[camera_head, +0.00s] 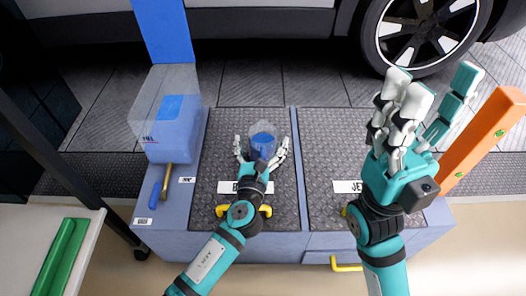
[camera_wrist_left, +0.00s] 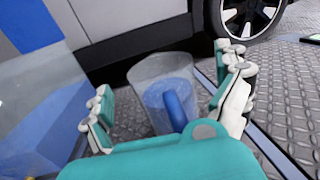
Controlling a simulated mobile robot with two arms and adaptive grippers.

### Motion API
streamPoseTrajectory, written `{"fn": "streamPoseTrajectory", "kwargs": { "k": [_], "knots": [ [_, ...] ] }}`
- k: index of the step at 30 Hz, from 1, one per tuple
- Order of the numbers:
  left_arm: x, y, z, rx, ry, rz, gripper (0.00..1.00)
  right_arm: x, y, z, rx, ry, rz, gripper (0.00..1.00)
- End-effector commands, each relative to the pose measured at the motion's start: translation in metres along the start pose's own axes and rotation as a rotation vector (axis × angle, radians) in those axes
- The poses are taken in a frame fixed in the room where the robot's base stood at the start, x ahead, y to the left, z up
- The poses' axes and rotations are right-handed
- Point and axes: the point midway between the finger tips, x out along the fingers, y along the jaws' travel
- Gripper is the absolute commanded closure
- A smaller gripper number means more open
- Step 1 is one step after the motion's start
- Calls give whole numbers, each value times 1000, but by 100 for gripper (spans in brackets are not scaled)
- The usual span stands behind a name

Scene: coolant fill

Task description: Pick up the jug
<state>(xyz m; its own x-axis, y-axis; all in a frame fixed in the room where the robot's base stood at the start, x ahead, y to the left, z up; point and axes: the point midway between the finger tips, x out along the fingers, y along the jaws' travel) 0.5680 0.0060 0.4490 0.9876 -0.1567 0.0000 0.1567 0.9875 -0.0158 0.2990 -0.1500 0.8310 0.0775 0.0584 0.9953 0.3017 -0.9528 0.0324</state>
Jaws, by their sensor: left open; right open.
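The jug (camera_head: 263,130) is a clear vessel with blue inside and a blue handle. It stands on the left dark tread plate of the workbench. My left gripper (camera_head: 262,146) is open, with its fingers on either side of the jug. In the left wrist view the jug (camera_wrist_left: 160,82) sits between the spread fingers (camera_wrist_left: 165,100), with its blue handle facing the gripper. I cannot tell whether any finger touches it. My right gripper (camera_head: 420,95) is open and empty, raised above the right plate, away from the jug.
A clear-topped blue container (camera_head: 172,122) stands left of the jug. A tool with a wooden shaft and blue end (camera_head: 160,187) lies in front of it. An orange bar (camera_head: 485,142) is at the right. A car wheel (camera_head: 425,30) is behind.

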Motion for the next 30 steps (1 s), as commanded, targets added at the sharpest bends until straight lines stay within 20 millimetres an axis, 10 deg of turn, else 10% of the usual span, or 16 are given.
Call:
{"fn": "streamPoseTrajectory", "kwargs": {
  "k": [12,30],
  "knots": [
    [20,0,0,0,1,0,0,2,-1,0,-2,17,-11,46],
    [20,0,0,0,1,0,77,2,-1,0,-1,17,-11,46]
  ]
}}
